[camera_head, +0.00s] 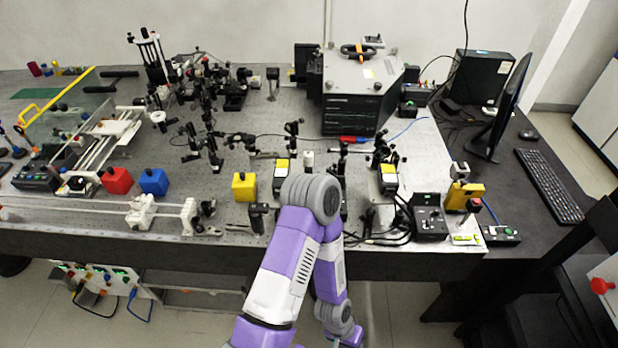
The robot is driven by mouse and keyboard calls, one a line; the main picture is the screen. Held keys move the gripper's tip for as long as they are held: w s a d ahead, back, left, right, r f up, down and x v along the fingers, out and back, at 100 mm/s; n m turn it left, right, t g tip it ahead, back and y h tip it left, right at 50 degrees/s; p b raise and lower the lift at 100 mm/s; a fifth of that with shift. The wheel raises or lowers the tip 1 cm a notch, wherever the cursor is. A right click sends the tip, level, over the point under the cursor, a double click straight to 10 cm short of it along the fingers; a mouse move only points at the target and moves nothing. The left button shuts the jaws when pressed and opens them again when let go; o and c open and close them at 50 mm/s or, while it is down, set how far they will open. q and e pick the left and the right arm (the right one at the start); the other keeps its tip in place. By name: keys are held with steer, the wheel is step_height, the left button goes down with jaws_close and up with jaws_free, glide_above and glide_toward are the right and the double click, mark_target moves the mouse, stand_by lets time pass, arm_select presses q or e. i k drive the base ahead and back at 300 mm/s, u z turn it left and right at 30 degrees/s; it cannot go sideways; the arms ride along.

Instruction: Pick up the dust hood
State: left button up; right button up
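I cannot tell for certain which thing is the dust hood. One candidate is a large grey box (343,75) with a black louvred front and an orange-and-black handle (355,51) on top, at the back right of the optical table. Another is a clear, yellow-edged cover with a yellow handle (42,111) at the far left. One of my purple and grey arms rises from the bottom centre and bends back down in front of the table. Neither gripper is in view, and nothing is seen touching either candidate.
Optical mounts (209,120) crowd the table's middle. Red (117,180), blue (154,182) and yellow (244,186) blocks stand near the front. A control box (428,222) with cables is front right. A monitor (510,105) and keyboard (548,185) occupy the right desk.

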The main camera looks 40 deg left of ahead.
mark_target(245, 185)
steer(key=z, duration=1.7)
steer(key=k, duration=1.1)
steer(key=u, duration=1.7)
